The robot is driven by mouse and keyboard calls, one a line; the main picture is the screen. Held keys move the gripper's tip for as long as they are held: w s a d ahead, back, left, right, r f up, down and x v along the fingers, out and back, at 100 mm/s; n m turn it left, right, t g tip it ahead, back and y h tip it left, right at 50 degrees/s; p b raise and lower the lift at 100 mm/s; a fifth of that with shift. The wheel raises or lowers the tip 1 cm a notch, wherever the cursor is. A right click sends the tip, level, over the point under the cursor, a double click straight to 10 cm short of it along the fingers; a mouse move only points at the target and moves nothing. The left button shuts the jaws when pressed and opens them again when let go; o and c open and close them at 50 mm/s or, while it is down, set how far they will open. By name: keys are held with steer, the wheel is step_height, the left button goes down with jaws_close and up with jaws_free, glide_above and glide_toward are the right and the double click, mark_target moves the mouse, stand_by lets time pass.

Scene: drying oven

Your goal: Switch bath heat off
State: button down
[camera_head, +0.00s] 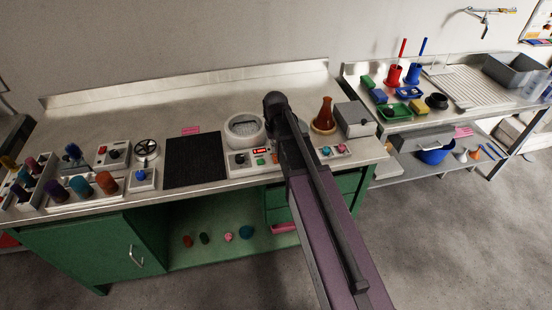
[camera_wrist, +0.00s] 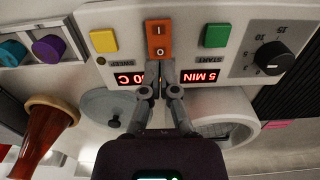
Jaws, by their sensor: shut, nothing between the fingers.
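An orange rocker switch (camera_wrist: 159,33) marked I and O sits on a light control panel (camera_wrist: 200,15) in the wrist view. I cannot tell which way it is tilted. My gripper (camera_wrist: 159,68) is shut and empty, its fingertips at the switch's lower edge in the picture; contact is unclear. Two red displays flank the fingers, the right one reading 5 MIN; the left is partly covered. In the head view the white round bath (camera_head: 245,122) stands behind its panel (camera_head: 240,160), and my arm hides the gripper.
A green START button (camera_wrist: 217,35), a yellow button (camera_wrist: 103,41) and a black dial (camera_wrist: 273,57) are close to the switch. A brown flask (camera_head: 325,112) and a grey box (camera_head: 354,118) stand to the right. A black mat (camera_head: 195,160) lies left of the bath.

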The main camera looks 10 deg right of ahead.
mark_target(275, 156)
steer(key=shift+f+b, duration=1.15)
steer(key=shift+f, duration=0.05)
stand_by(1.1)
steer(key=shift+r, duration=0.1)
steer(key=shift+r+p, duration=3.45)
steer(key=shift+p, duration=0.1)
steer(key=s, duration=1.6)
